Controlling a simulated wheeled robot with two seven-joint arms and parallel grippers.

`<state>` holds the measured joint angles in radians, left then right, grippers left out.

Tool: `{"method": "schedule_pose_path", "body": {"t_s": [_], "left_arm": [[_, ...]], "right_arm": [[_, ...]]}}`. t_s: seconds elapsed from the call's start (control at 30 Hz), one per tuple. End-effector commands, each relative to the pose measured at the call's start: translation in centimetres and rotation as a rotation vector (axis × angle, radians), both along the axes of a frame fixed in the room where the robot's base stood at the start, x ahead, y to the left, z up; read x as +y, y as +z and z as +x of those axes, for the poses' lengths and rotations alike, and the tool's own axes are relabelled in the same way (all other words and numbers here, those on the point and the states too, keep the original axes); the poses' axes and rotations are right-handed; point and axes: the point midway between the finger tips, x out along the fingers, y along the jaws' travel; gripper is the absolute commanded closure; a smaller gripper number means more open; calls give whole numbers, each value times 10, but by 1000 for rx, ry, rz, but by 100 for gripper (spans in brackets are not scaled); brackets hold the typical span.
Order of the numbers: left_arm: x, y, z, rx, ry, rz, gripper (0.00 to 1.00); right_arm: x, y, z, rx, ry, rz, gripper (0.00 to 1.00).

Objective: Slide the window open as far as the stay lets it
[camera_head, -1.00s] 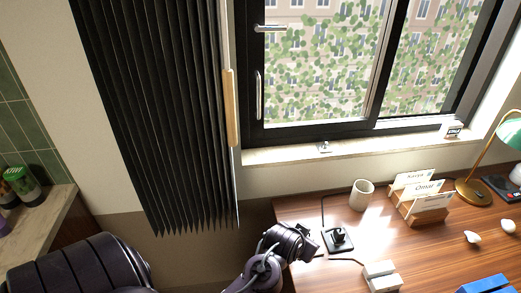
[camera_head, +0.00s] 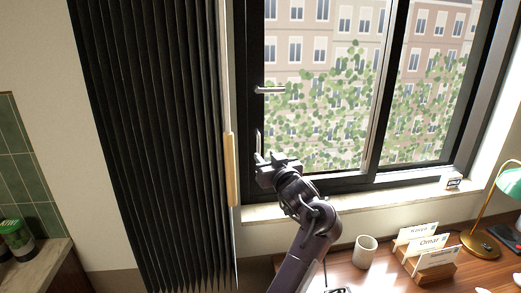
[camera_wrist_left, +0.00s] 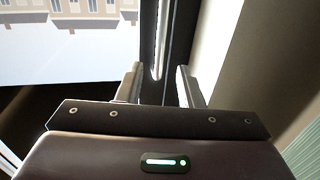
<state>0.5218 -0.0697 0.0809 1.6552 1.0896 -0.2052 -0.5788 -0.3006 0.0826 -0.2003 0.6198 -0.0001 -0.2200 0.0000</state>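The window's left sash (camera_head: 246,70) has a dark frame and stands against the left side of the window opening, with no visible gap. A vertical pull bar (camera_head: 258,143) is on its left stile, below a lever handle (camera_head: 270,90). My left gripper (camera_head: 268,158) is raised in front of the lower part of the bar, which it partly hides. In the left wrist view my left gripper (camera_wrist_left: 160,84) is open. The pale bar (camera_wrist_left: 161,42) appears between its two fingers, apart from both; its depth is unclear. My right gripper is out of view.
A black pleated blind (camera_head: 150,140) with a wooden edge strip (camera_head: 229,170) hangs close to the left. Below the sill (camera_head: 262,213), the desk holds a mug (camera_head: 364,252), a card holder (camera_head: 437,271) and a lamp (camera_head: 482,243).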

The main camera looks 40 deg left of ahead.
Motion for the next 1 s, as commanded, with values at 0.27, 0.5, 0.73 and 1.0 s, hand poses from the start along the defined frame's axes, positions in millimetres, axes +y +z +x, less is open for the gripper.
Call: {"method": "schedule_pose_path", "body": {"t_s": [0.27, 0.5, 0.73, 1.0], "left_arm": [[39, 2, 20, 1, -1, 2, 67], [49, 0, 26, 0, -2, -1, 67], [49, 0, 26, 0, -3, -1, 72], [49, 0, 26, 0, -3, -1, 100]], "right_arm": [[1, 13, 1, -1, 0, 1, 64], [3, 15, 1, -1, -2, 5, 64], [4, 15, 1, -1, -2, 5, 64], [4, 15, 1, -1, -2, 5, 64]]}}
